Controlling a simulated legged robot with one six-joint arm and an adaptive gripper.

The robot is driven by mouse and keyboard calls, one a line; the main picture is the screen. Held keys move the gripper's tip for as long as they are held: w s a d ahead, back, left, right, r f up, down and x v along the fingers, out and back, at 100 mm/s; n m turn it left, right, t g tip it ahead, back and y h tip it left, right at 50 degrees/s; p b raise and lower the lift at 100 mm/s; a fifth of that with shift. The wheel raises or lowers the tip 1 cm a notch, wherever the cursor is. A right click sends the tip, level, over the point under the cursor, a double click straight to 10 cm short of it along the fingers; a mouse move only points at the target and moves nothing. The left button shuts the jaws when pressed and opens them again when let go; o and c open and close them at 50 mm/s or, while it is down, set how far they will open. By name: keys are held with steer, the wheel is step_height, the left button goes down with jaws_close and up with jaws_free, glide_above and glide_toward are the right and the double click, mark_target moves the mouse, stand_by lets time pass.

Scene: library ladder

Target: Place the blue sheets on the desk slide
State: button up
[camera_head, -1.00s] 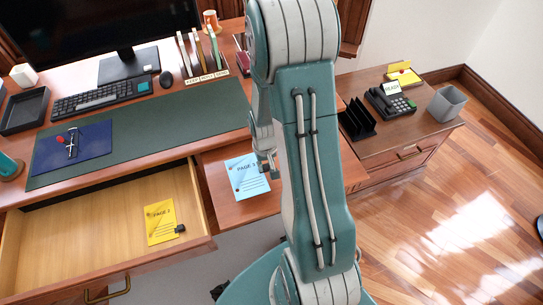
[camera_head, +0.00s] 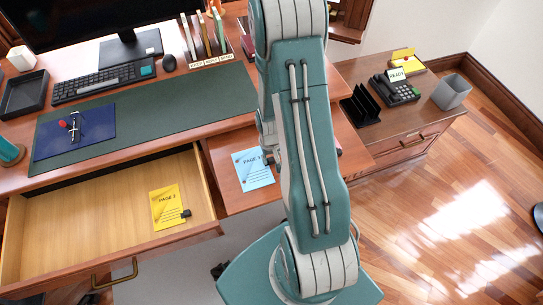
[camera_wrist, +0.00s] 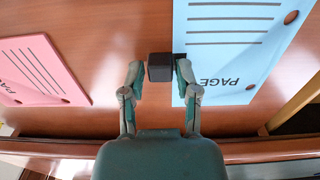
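The blue sheet marked PAGE 1 (camera_head: 253,168) lies flat on a wooden board that looks like the desk slide (camera_head: 226,182), right of the open drawer. It also shows at the upper right of the wrist view (camera_wrist: 228,50). A dark block (camera_wrist: 160,67) sits at the sheet's edge. My gripper (camera_wrist: 160,76) is open, with one finger on each side of the block and narrow gaps showing. The right finger overlaps the sheet's edge in the picture. In the head view my arm hides most of the gripper and part of the board.
A pink sheet (camera_wrist: 42,70) lies left of my gripper in the wrist view. A yellow PAGE 2 sheet (camera_head: 167,207) with a dark block lies in the open drawer (camera_head: 90,225). A blue folder (camera_head: 75,133) and keyboard (camera_head: 103,83) are on the desk. A side cabinet (camera_head: 400,130) stands right.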

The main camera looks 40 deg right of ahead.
steer(key=shift+d, duration=0.55)
steer(key=shift+a+r, duration=0.15)
steer(key=shift+r, duration=0.25)
steer(key=s+a+r+n+t, duration=0.1)
steer(key=a+r, duration=0.3)
steer(key=r, duration=0.9)
steer(key=a+r+t, duration=0.2)
steer(key=a+r, duration=0.1)
steer(key=r, duration=1)
steer(key=s+a+r+n+t, duration=0.2)
steer(key=s+a+r, duration=0.5)
steer(key=s+r, duration=0.2)
steer(key=shift+s+a+r+t, duration=0.3)
steer(key=shift+a+r, duration=0.1)
steer(key=shift+r, duration=0.35)
